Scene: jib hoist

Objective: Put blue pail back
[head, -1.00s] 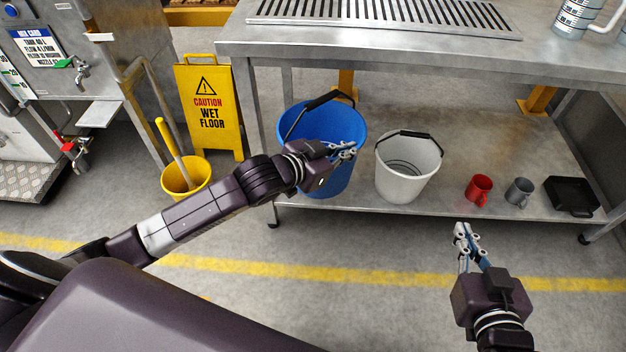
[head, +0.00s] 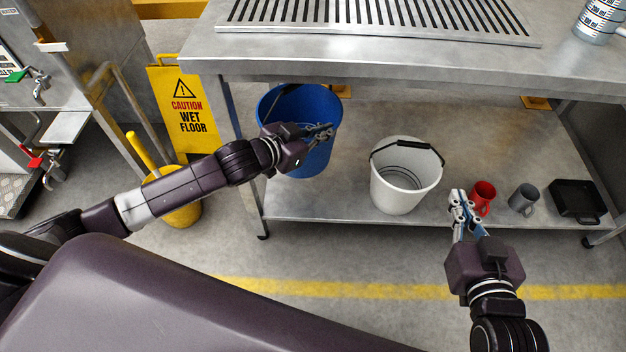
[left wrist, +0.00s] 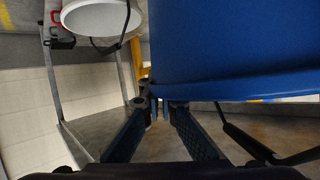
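The blue pail (head: 312,160) is upright at the left end of the lower shelf (head: 345,205), under the steel counter. I cannot tell whether its base touches the shelf. My left gripper (head: 322,133) is at the near right side of its rim. In the left wrist view the fingertips (left wrist: 158,104) are close together at the rim of the blue pail (left wrist: 230,45), pinching it. The pail's black handle (left wrist: 245,140) shows beside the fingers. My right gripper (head: 460,200) is in front of the shelf, empty, its fingers slightly apart.
A white pail (head: 403,190) stands right of the blue one, with bare shelf between. A red mug (head: 482,196), grey mug (head: 523,198) and black tray (head: 575,200) are farther right. A shelf leg, caution sign (head: 183,115) and yellow bucket (head: 182,213) are at left.

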